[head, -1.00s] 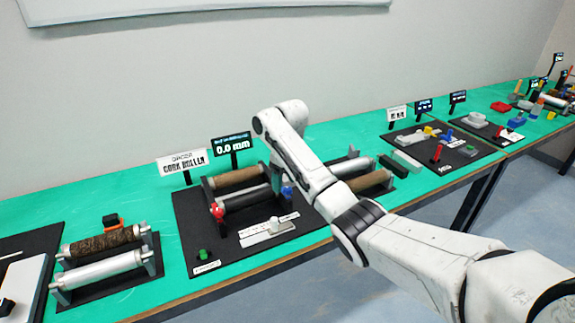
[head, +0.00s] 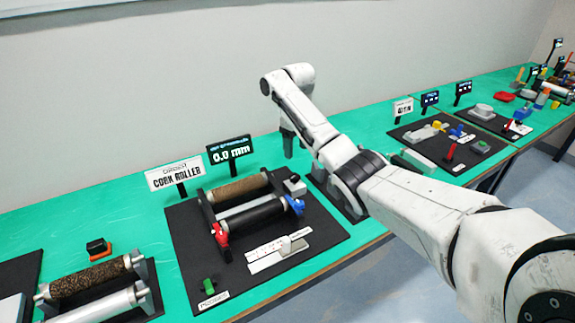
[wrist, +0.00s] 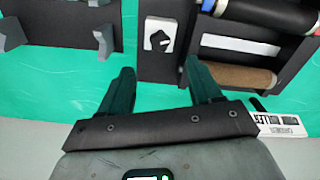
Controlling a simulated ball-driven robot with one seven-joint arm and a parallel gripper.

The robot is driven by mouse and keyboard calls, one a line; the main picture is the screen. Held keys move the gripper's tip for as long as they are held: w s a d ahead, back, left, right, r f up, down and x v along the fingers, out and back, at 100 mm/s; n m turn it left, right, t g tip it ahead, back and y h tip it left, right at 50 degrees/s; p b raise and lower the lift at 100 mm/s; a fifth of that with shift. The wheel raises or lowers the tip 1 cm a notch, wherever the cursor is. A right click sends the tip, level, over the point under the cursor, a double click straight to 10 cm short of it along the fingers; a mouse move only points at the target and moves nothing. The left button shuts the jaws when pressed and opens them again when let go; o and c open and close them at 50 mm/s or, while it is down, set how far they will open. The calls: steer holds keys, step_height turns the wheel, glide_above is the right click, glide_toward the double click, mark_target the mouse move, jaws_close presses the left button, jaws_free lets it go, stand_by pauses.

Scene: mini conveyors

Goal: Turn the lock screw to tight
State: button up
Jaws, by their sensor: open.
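The cork roller station (head: 190,255) is a dark board with a brown cork roller (head: 238,187), a black roller (head: 253,217), a red knob (head: 221,236) and a blue knob (head: 295,204). At its back right corner is a small white block with a dark knob (head: 294,185), perhaps the lock screw; I cannot read a label on it. The wrist view shows this block (wrist: 160,35) just beyond the fingertips. My gripper (wrist: 158,70) is open and empty, above the green table behind the block. In the head view my gripper (head: 289,145) is small and partly hidden by my arm.
A white slider plate (head: 280,250) and a green button (head: 209,286) lie at the board's front. A sign (head: 174,174) and a 0.0 mm display (head: 229,149) stand behind. Another roller stand (head: 100,290) is at left. My arm covers the neighbouring stand.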

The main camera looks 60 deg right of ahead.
mark_target(295, 176)
steer(key=f, duration=1)
steer(key=shift+w+d+f+p, duration=0.1)
steer(key=shift+w+f+p, duration=0.1)
steer(key=shift+f+p, duration=0.15)
steer(key=c, duration=1)
steer(key=shift+c, duration=0.2)
